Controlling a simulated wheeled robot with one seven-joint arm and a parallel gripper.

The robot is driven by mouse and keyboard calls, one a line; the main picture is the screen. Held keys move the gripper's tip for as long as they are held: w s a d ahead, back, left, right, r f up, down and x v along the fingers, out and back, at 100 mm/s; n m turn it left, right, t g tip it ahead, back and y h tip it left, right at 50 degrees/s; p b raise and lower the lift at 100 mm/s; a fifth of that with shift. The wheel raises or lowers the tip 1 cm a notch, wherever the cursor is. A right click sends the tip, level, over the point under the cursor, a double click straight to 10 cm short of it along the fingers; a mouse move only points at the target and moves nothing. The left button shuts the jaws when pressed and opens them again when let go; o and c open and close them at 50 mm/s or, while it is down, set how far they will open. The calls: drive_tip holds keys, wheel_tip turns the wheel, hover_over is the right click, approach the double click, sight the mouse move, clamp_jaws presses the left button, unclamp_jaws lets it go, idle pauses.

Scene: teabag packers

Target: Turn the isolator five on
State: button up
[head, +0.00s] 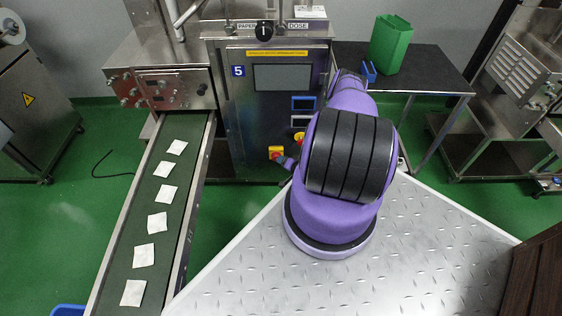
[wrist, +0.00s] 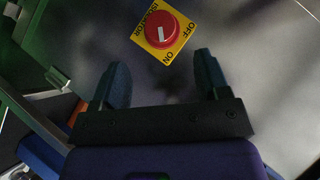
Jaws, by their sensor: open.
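The isolator on machine five is a red round knob (wrist: 161,27) on a yellow square plate (wrist: 140,38). The plate reads ISOLATOR, OFF and ON in the wrist view. A white mark on the knob runs roughly up and down in that view; I cannot tell for sure which label it points to. In the head view my arm mostly hides the gripper.
The cabinet carries a blue number 5 label (head: 238,71) and a grey screen (head: 283,77). A conveyor (head: 190,150) with several white teabags runs along its left. A dark table (head: 425,65) with a green container (head: 390,44) stands right. Green floor lies open between conveyor and my base.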

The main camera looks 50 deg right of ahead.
drive_tip(key=shift+v, duration=1.5)
drive_tip(key=shift+s, duration=0.1)
